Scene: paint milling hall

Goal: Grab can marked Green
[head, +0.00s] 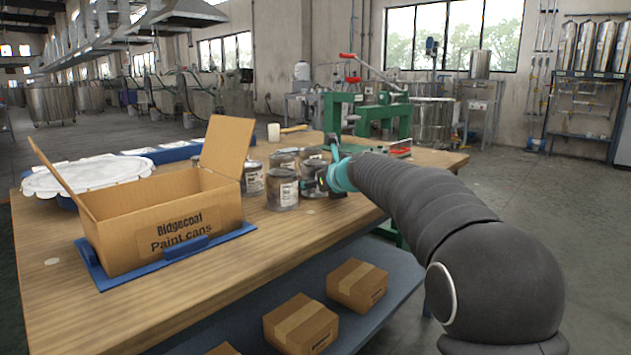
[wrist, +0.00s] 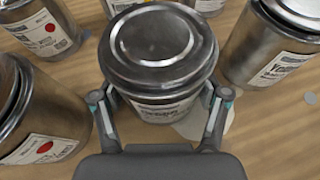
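Several metal paint cans stand grouped on the wooden table; one labelled can (head: 282,189) is at the front in the head view. In the wrist view, a lidded can (wrist: 160,50) stands upright between the fingers of my gripper (wrist: 160,112). The fingers are spread at its two sides, with what looks like a small gap. Its label faces me but is too blurred to read, so I cannot tell whether it says Green. A can at the right (wrist: 270,45) has a label starting "Ye". Cans at the left (wrist: 42,115) and upper left (wrist: 40,28) carry red dots.
An open cardboard box (head: 180,228) marked "Ridgecoat Paint cans" sits on a blue tray (head: 103,277) at the left. A green press (head: 365,110) and a mallet (head: 292,129) are farther back. Small cartons (head: 300,325) lie on the lower shelf. A pale patch (wrist: 200,125) marks the tabletop.

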